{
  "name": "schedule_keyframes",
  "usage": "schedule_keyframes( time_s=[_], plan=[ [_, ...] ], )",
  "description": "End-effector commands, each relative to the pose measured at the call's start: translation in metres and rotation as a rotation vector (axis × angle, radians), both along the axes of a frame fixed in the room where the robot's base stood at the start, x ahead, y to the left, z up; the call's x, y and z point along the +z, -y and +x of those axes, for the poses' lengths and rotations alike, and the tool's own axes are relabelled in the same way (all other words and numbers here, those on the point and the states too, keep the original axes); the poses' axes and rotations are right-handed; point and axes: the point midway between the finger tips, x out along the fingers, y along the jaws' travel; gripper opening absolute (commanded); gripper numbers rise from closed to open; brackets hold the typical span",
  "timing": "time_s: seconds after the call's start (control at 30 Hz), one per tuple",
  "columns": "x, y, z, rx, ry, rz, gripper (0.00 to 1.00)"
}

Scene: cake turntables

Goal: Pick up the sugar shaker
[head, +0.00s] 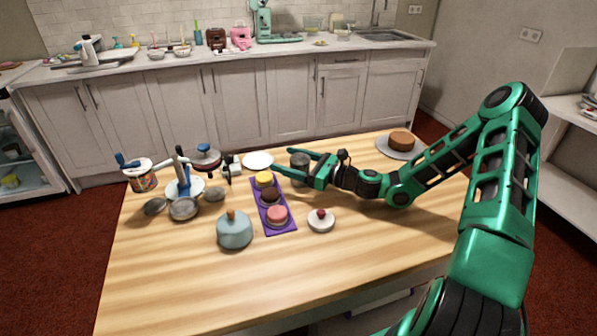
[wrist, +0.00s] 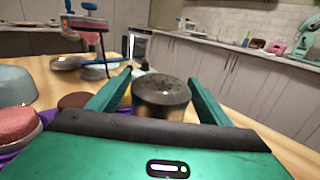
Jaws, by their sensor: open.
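The sugar shaker (head: 300,161) is a short dark grey cylinder standing upright on the wooden table. In the wrist view its speckled dark round top (wrist: 161,88) shows over a shinier body, and its lower part is hidden behind my gripper's palm. My gripper (head: 282,159) is open and low over the table, reaching in from the right. Its two green fingers lie on either side of the shaker, as the wrist view also shows (wrist: 161,76). I cannot tell whether either finger touches it.
A purple tray (head: 258,208) with several small cakes lies just left of the fingers. Nearby are a white plate (head: 257,157), a blue-grey dome (head: 234,232) and a small topped dish (head: 321,222). A brown cake (head: 401,141) stands at back right. The table's front is clear.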

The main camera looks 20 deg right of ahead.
Motion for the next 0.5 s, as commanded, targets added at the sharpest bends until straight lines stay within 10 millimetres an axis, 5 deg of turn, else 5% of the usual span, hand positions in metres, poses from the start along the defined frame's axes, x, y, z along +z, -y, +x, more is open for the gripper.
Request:
schedule_keyframes(
  time_s=[0.07,0.27,0.5],
  plan=[
    [0.0,0.0001,-0.0001,0.0,0.0,0.0,0.7],
    [-0.0001,0.0003,-0.0003,0.0,0.0,0.0,0.22],
    [0.0004,0.0003,-0.0003,0.0,0.0,0.0,0.2]
  ],
)
